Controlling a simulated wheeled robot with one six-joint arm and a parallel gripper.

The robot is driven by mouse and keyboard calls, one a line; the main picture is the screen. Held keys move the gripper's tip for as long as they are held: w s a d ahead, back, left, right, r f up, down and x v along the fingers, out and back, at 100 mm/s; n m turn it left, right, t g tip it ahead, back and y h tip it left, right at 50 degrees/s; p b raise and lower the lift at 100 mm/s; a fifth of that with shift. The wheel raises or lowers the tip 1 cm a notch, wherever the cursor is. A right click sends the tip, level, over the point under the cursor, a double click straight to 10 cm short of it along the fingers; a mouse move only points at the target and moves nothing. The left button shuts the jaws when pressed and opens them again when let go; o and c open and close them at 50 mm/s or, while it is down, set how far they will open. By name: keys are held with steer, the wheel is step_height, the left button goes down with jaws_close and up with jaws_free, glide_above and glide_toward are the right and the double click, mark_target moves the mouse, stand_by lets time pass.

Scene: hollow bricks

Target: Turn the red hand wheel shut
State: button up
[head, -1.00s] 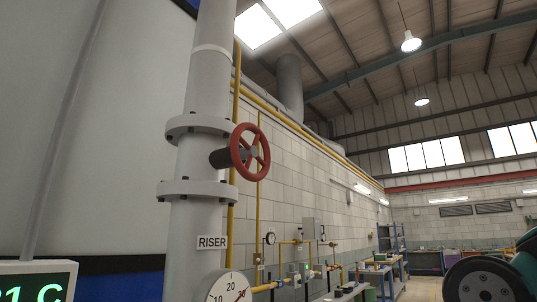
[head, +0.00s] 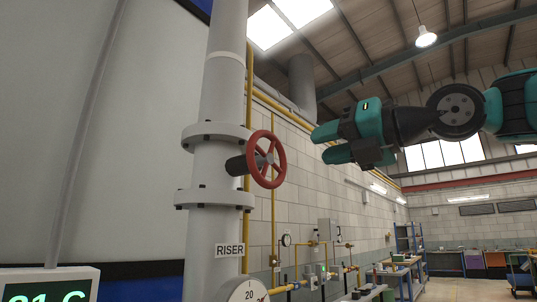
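The red hand wheel (head: 267,159) sits on a dark stem at the side of a thick grey riser pipe (head: 216,165), between two bolted flanges. It faces right and towards me, with spokes and open gaps inside its rim. My gripper (head: 318,144) is up to the right of the wheel and a little higher in the picture. Its two teal fingers point left towards the wheel, with a gap between them and nothing in it. A gap to the wheel shows in the picture; the distance in depth is hard to tell.
A sign reading RISER (head: 229,250) and a round gauge (head: 248,291) are on the pipe below the wheel. Thin yellow pipes (head: 273,215) run along the block wall behind. A green display (head: 46,285) stands at lower left. Workbenches (head: 395,275) stand far back.

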mark_target(270, 159)
steer(key=p+x, duration=0.4)
steer(key=x, duration=0.8)
steer(key=shift+r+p, duration=0.1)
steer(key=shift+p, duration=0.2)
steer(key=shift+w+a, duration=0.3)
steer(key=shift+a, duration=0.05)
steer(key=c, duration=0.6)
